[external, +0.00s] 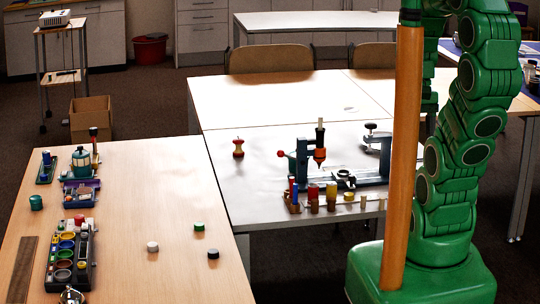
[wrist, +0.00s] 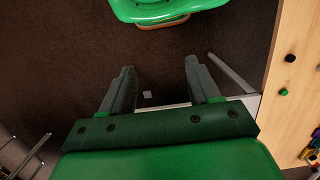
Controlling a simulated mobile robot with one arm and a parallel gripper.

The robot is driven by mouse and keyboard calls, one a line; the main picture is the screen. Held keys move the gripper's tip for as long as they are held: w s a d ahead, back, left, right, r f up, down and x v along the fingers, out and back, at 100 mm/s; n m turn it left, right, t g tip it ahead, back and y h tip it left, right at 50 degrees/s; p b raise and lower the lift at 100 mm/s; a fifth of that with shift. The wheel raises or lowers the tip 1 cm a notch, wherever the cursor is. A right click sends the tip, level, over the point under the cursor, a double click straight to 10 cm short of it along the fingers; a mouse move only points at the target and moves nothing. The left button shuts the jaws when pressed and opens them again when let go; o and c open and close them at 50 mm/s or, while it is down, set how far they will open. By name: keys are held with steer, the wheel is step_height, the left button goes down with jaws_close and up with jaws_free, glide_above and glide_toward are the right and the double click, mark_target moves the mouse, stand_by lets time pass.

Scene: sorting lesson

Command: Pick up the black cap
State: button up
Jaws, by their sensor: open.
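The black cap (external: 213,253) lies on the light wooden table near its right edge, in the external view. A green cap (external: 199,226) lies just behind it and a white cap (external: 152,246) lies to its left. In the wrist view the black cap (wrist: 290,58) is a small dark dot on the table at the far right, above the green cap (wrist: 283,92). My gripper (wrist: 160,66) is open, with nothing between its fingers and dark floor beyond them. It is well away from the black cap. The external view does not show my gripper.
The wooden table (external: 125,185) has a black tray of pots (external: 84,273), a ruler (external: 22,268) and small items along its left. Its middle is clear. The grey-topped table (external: 245,190) beside it holds an apple core (external: 238,149) and a blue stand (external: 302,160).

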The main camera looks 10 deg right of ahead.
mark_target(222, 256)
steer(key=shift+a, duration=0.1)
steer(key=w+a+f+m+g+y, duration=0.1)
steer(key=w+a+f+g+y, duration=0.2)
steer(key=a, duration=0.6)
steer(key=w+a+f+m+g+y, duration=0.2)
steer(key=w+a+f+y, duration=0.3)
steer(key=a, duration=0.5)
steer(key=w+a+f+m+g+y, duration=0.1)
steer(key=w+a+f+g+y, duration=0.1)
steer(key=a+f+y, duration=0.5)
steer(key=w+a+f+m+t+y, duration=0.1)
steer(key=w+a+f+m+t, duration=0.15)
steer(key=f+m, duration=0.35)
steer(key=w+a+f+m+t+y, duration=0.1)
steer(key=w+a+f+m+t, duration=0.15)
steer(key=f, duration=0.45)
steer(key=w+a+f+m+t+y, duration=0.1)
steer(key=a+f+m+t, duration=0.15)
steer(key=f+m, duration=0.35)
steer(key=shift+n+t, duration=0.35)
steer(key=shift+t, duration=0.1)
steer(key=shift+a+f, duration=0.15)
steer(key=shift+a, duration=1.75)
steer(key=shift+a+f, duration=0.15)
steer(key=shift+a, duration=1.8)
steer(key=shift+a+f, duration=0.15)
steer(key=shift+a, duration=1.75)
jaws_close()
